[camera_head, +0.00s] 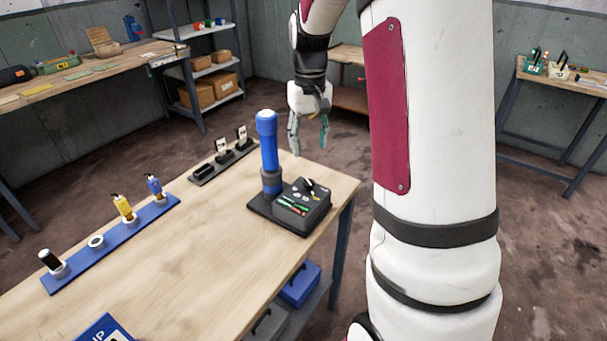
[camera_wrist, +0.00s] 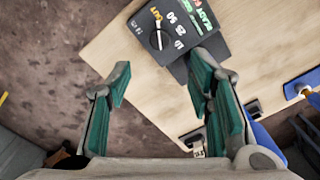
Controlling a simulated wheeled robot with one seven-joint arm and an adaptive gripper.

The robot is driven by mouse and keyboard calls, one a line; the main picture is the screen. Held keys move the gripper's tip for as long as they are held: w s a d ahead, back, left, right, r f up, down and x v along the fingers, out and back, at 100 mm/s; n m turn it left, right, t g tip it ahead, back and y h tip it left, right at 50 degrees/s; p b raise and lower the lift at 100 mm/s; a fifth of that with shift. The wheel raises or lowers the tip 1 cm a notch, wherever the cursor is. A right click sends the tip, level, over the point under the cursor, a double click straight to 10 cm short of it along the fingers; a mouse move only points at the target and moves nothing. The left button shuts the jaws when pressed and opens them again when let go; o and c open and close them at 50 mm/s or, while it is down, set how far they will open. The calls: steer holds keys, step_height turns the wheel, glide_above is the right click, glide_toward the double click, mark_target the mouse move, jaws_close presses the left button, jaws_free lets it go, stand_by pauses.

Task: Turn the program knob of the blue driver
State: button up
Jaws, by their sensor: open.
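The blue driver (camera_head: 267,140) stands upright in a black base on the near workbench, beside a black control box (camera_head: 302,208) with coloured lettering. The program knob (camera_head: 309,184) is a small black knob on top of that box. In the wrist view the knob (camera_wrist: 159,40) shows a pale pointer line, with yellow and white markings around it. My gripper (camera_head: 309,146) hangs past the bench's far edge, behind the control box. In the wrist view my gripper (camera_wrist: 160,84) is open and empty, and the knob lies ahead of its fingertips, apart from them.
The wooden workbench (camera_head: 180,265) carries a blue rail (camera_head: 108,247) with several holders and a small black rack (camera_head: 225,165). Blue and grey boxes sit on its lower shelf. Shelving (camera_head: 190,75) and another bench stand behind. Open floor lies beyond the bench.

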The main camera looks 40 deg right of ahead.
mark_target(309, 182)
step_height(309, 182, down, 11)
steer(key=shift+f, duration=0.15)
stand_by(0.4)
jaws_close()
